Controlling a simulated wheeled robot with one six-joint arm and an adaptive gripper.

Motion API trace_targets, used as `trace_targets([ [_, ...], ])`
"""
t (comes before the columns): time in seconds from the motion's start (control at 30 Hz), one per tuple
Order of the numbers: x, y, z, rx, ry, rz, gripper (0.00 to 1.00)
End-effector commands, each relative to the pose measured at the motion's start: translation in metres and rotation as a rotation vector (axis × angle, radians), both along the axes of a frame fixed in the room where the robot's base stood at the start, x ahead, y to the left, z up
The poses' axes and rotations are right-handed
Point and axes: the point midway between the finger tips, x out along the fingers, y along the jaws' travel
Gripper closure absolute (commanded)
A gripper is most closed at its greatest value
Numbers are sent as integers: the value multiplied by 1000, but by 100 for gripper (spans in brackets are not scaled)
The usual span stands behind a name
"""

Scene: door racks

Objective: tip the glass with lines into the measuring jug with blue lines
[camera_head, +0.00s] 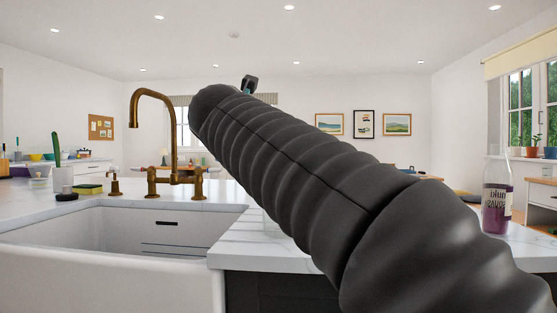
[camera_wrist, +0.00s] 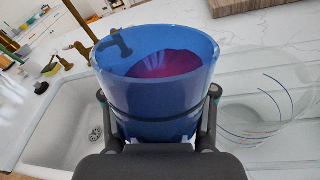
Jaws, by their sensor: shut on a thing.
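In the wrist view, my gripper (camera_wrist: 159,96) is shut on a see-through blue glass (camera_wrist: 150,98), one finger on each side. A dark line runs around the glass, and red-purple liquid shows inside. The clear measuring jug (camera_wrist: 268,92) stands on the counter just right of the held glass, with thin dark or bluish lines on its wall. It looks empty. The glass is beside the jug, not over its mouth. In the head view my arm hides the glass and most of the jug; only a faint clear edge shows beneath the arm.
A white sink (camera_head: 120,235) with a brass tap (camera_head: 155,125) lies left. A bottle of purple liquid (camera_head: 496,198) stands on the counter at right. A sponge (camera_head: 88,189) and a cup with a green brush (camera_head: 62,178) sit behind the sink. A wooden board (camera_wrist: 240,5) lies behind the jug.

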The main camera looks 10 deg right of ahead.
Motion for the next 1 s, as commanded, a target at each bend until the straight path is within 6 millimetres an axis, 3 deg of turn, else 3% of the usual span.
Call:
trace_targets([
  [1.0, 3, -10, 8, 177, 54, -1, 100],
])
